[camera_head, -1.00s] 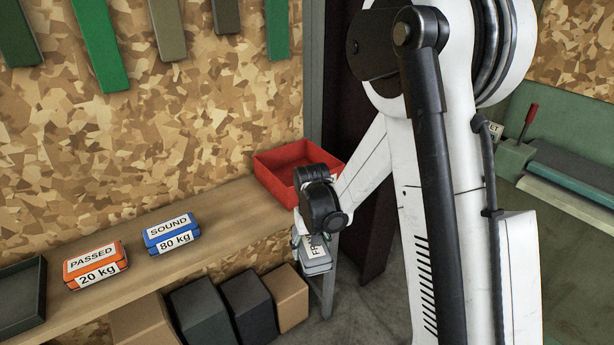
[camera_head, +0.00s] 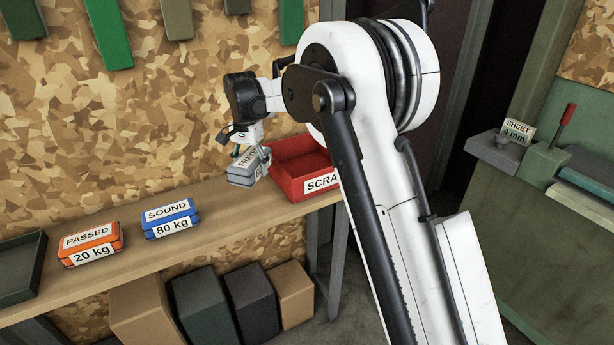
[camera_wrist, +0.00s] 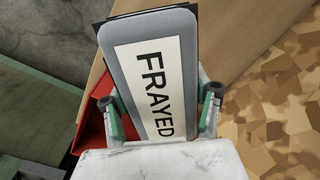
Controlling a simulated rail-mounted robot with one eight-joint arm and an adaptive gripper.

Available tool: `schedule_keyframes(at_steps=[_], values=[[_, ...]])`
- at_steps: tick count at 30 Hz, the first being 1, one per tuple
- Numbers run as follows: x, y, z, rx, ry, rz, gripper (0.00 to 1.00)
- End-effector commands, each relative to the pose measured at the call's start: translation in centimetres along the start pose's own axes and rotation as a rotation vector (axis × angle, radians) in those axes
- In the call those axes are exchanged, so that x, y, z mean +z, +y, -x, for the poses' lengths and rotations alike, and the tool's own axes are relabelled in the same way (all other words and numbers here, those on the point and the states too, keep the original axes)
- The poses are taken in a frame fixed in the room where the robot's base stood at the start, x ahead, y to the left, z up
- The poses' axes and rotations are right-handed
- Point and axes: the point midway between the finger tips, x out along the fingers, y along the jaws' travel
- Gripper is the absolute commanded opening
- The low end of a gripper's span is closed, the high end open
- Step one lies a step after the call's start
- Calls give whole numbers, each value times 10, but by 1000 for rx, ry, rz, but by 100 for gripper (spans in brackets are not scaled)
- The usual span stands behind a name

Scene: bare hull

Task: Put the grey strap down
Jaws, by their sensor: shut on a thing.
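The grey strap (camera_head: 243,174) is a grey block with a white label reading "FRAYED". My gripper (camera_head: 251,157) is shut on it over the wooden shelf (camera_head: 215,225), just left of the red bin. I cannot tell from the head view whether its underside touches the shelf. In the wrist view the grey strap (camera_wrist: 150,40) sits between the two fingers of my gripper (camera_wrist: 160,112), with the shelf and part of the red bin behind it.
The red bin (camera_head: 290,184), its label partly hidden by my arm, stands at the shelf's right end. A blue "SOUND 80 kg" block (camera_head: 171,219) and an orange "PASSED 20 kg" block (camera_head: 91,244) lie to the left. A dark tray (camera_head: 20,290) is at far left. Bare shelf lies between blue block and strap.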

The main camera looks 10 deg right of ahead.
Motion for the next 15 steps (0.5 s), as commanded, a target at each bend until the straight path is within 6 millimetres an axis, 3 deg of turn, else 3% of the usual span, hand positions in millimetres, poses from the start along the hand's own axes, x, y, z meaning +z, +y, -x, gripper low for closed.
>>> schedule_keyframes(at_steps=[8,15], values=[[-17,-25,24,0,0,-152,13],[-66,-2,26,0,0,-325,13]])
